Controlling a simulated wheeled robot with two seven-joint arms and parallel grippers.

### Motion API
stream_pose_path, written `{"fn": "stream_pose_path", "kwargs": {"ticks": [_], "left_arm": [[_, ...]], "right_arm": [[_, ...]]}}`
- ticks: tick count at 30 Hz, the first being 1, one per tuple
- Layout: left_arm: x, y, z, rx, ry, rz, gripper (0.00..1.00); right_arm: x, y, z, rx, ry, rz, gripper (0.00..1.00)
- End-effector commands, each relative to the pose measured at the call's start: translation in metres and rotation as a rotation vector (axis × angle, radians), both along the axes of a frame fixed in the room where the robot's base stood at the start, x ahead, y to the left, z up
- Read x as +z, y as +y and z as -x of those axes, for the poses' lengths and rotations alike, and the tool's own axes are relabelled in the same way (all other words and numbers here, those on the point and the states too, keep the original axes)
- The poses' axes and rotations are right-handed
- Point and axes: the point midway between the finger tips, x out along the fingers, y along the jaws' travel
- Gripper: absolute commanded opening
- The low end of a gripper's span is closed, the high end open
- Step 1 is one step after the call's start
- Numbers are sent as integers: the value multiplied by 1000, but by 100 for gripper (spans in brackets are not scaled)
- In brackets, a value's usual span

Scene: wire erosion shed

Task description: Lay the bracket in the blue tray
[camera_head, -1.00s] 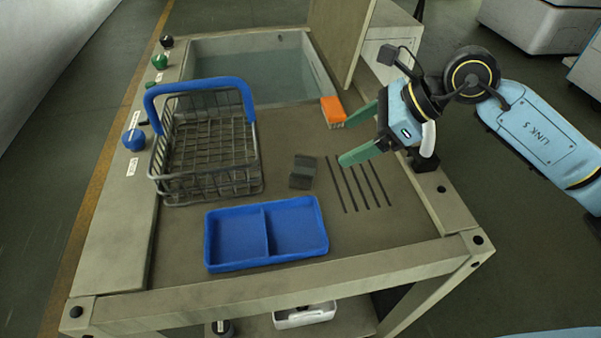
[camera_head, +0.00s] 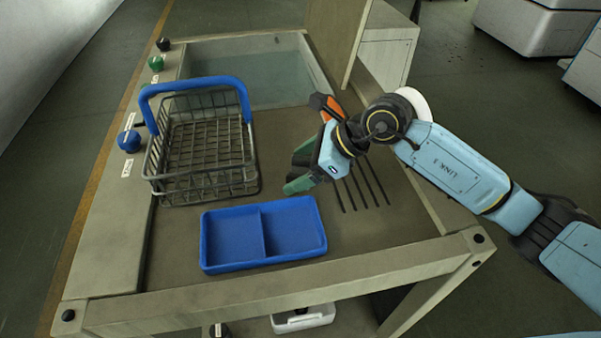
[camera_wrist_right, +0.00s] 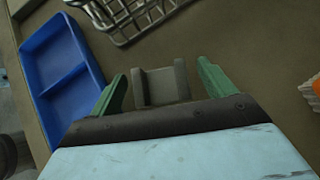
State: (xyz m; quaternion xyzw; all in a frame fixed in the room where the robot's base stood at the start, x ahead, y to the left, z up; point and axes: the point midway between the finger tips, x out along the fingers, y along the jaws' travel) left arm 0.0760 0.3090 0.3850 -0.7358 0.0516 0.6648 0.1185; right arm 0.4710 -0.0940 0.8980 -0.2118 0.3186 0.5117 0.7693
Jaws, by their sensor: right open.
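The grey bracket (camera_wrist_right: 162,86) lies on the worktop and shows between the two green fingers in the right wrist view; in the head view my right gripper hides most or all of it. My right gripper (camera_head: 289,172) is open, its fingertips (camera_wrist_right: 160,84) on either side of the bracket; I cannot tell whether they touch it. The blue tray (camera_head: 264,265) has two compartments, both empty, and lies just in front of the gripper. It also shows at the left of the right wrist view (camera_wrist_right: 80,114). My left gripper is not in view.
A wire basket (camera_head: 205,186) with a blue handle stands left of the gripper, behind the tray. An orange brush lies to the right in the right wrist view (camera_wrist_right: 313,88). A sunken basin (camera_head: 250,75) is at the back. Dark slots (camera_head: 366,185) mark the worktop at right.

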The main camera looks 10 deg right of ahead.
Motion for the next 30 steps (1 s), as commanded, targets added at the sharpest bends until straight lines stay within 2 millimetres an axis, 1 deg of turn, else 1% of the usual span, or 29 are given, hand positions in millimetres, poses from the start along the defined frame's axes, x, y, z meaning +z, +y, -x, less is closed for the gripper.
{"fn": "stream_pose_path", "kwargs": {"ticks": [7, 8, 23, 28, 30], "left_arm": [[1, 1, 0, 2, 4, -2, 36], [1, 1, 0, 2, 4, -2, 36], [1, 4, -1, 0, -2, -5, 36], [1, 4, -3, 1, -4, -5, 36], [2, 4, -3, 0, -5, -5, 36]], "right_arm": [[-2, 2, -1, 0, 0, 0, 82], [-2, 2, -1, 0, 0, 0, 79], [0, 2, -1, 0, -2, -2, 14], [0, 2, -1, -1, -3, -2, 13], [3, 2, -1, 0, -4, -2, 13]]}}
